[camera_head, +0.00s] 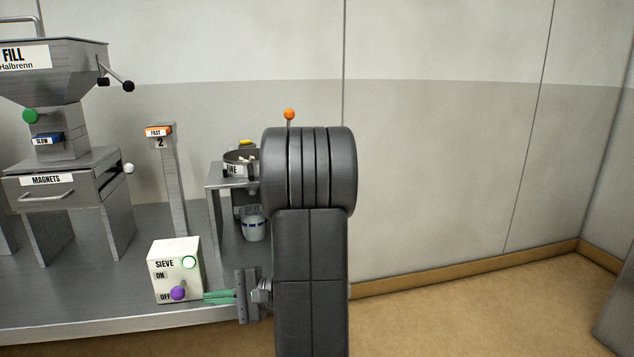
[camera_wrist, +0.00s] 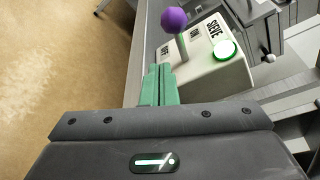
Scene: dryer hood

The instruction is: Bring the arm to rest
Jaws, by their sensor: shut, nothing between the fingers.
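My gripper (camera_head: 206,297) shows at the lower middle of the head view, its green fingers pointing left toward the sieve switch box. In the wrist view my gripper (camera_wrist: 157,84) has its green fingers together with nothing between them. The white sieve switch box (camera_head: 175,270) stands near the table's front edge, with a purple knob (camera_head: 178,293) low beside OFF and a lit green-ringed lamp. The box (camera_wrist: 215,60) and the purple knob (camera_wrist: 174,19) also show in the wrist view, just beyond the fingertips. I see no clear contact. My arm hides part of the sieve stand.
The steel table (camera_head: 110,325) carries a FILL hopper (camera_head: 60,75), a MAGNETS drawer unit (camera_head: 65,185), a post marked 2 (camera_head: 168,180) and a sieve stand (camera_head: 228,180) with a small bucket (camera_head: 254,229). Open floor (camera_head: 480,310) lies to the right, before the wall.

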